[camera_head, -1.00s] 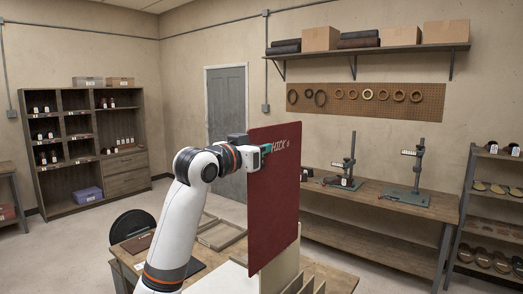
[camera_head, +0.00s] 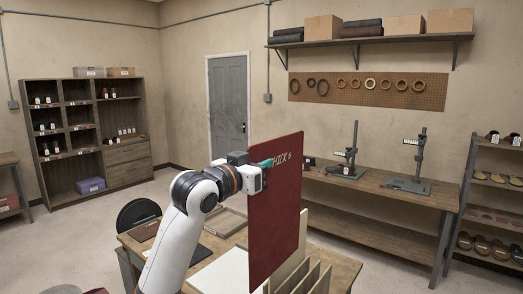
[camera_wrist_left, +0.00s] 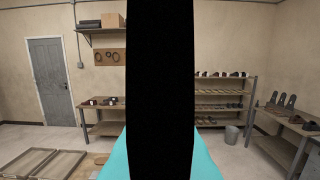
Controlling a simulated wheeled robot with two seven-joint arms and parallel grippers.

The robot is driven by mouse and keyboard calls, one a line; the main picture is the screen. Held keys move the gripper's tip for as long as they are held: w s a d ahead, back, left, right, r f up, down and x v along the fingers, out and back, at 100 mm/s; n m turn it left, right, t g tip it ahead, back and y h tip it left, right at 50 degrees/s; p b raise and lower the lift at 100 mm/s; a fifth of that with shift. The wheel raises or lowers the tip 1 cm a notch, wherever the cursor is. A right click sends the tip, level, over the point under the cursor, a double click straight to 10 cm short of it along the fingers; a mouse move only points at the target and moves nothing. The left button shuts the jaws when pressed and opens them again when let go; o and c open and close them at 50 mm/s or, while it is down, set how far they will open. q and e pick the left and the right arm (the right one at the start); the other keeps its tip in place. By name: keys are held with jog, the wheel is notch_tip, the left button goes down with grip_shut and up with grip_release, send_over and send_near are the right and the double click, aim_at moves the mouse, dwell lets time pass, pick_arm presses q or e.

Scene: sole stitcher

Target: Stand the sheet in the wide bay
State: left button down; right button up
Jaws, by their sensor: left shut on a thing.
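The sheet hides part of the rack, so I cannot tell which bay is the wide one. In the left wrist view a black edge-on shape, likely the sheet (camera_wrist_left: 160,90), fills the middle between the teal fingers. My right gripper is not in view.
A bench (camera_head: 395,200) with two stands is behind.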

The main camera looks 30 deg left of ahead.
pick_arm(q)
jog(key=s+d+f, duration=0.5)
jog(key=s+f, duration=0.2)
jog(key=f, duration=0.4)
jog(key=s+d+f, duration=0.5)
jog(key=s+f, duration=0.2)
jog(key=f, duration=0.4)
jog(key=s+d+f+y, duration=0.1)
jog(key=s+d+f, duration=0.5)
jog(key=f, duration=0.5)
jog(key=shift+s+n, duration=0.4)
jog(key=shift+s, duration=0.1)
